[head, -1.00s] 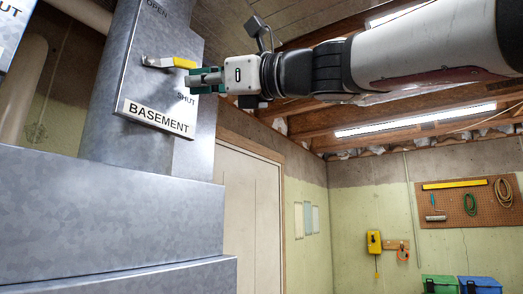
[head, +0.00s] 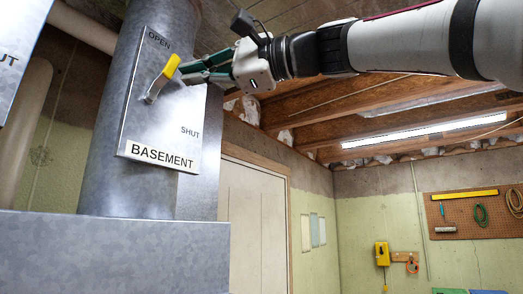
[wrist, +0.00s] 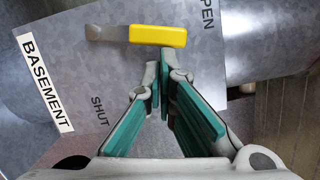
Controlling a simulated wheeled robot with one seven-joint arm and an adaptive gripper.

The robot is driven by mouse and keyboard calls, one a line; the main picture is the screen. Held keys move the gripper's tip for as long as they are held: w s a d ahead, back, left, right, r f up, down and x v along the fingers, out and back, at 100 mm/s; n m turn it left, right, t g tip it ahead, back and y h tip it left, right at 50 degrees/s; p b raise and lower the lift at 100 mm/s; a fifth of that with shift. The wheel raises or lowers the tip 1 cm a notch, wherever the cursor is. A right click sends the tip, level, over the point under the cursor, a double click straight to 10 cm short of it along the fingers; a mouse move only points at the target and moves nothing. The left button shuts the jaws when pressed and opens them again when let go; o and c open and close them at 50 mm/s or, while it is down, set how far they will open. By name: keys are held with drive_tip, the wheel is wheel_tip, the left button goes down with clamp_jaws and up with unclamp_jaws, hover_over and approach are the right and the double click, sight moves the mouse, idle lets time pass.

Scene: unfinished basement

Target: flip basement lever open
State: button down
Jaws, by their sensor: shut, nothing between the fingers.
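The basement lever has a yellow handle (head: 171,67) on a metal arm, mounted on a grey plate (head: 140,125) marked OPEN at the top, SHUT lower right and BASEMENT on a label (head: 157,155). In the head view the lever slants up and right, its handle between the two words and nearer OPEN. My gripper (head: 184,77) is shut and empty, with its tips just right of and below the handle. In the wrist view the closed tips (wrist: 165,70) lie right beside the yellow handle (wrist: 158,36); I cannot tell whether they touch it.
The plate sits on a round metal duct (head: 105,160) above a wide metal box (head: 110,250). Another plate marked SHUT (head: 18,60) is at the far left. Ceiling beams (head: 340,115) run close under my arm. A white door (head: 255,220) stands behind.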

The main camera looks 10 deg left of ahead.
drive_tip(key=shift+s+a+r+n+p, duration=0.3)
drive_tip(key=shift+s+r+n+p, duration=0.25)
drive_tip(key=shift+s+n+p, duration=0.15)
idle(0.5)
